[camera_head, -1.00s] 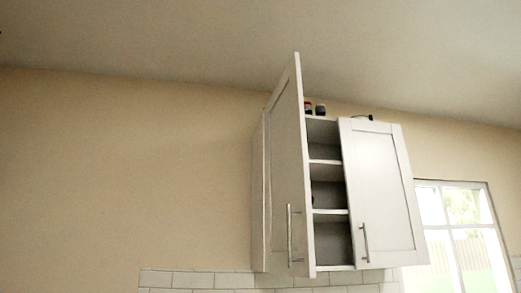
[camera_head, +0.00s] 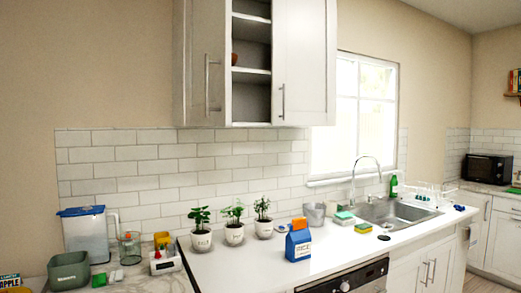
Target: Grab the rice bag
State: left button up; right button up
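A blue bag with a white label and an orange clip on top, which looks like the rice bag (camera_head: 298,245), stands upright on the white counter (camera_head: 240,268). It is right of the potted plants and left of the sink. The print on its label is too small to read for certain. Neither of my grippers shows in the head view.
Several potted plants (camera_head: 233,233) stand left of the bag, and a grey cup (camera_head: 314,215) and sponges (camera_head: 344,217) stand behind and right of it. The sink (camera_head: 398,213) is further right. An upper cabinet (camera_head: 303,62) has its left door (camera_head: 203,65) open. Counter in front of the plants is clear.

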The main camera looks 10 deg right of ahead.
aim_at(298, 243)
jog(key=i+l+z, duration=0.1)
jog(key=i+l, duration=0.3)
jog(key=l, duration=0.2)
jog(key=i+l+z, duration=0.15)
jog(key=i+l, duration=0.2)
jog(key=l, duration=0.2)
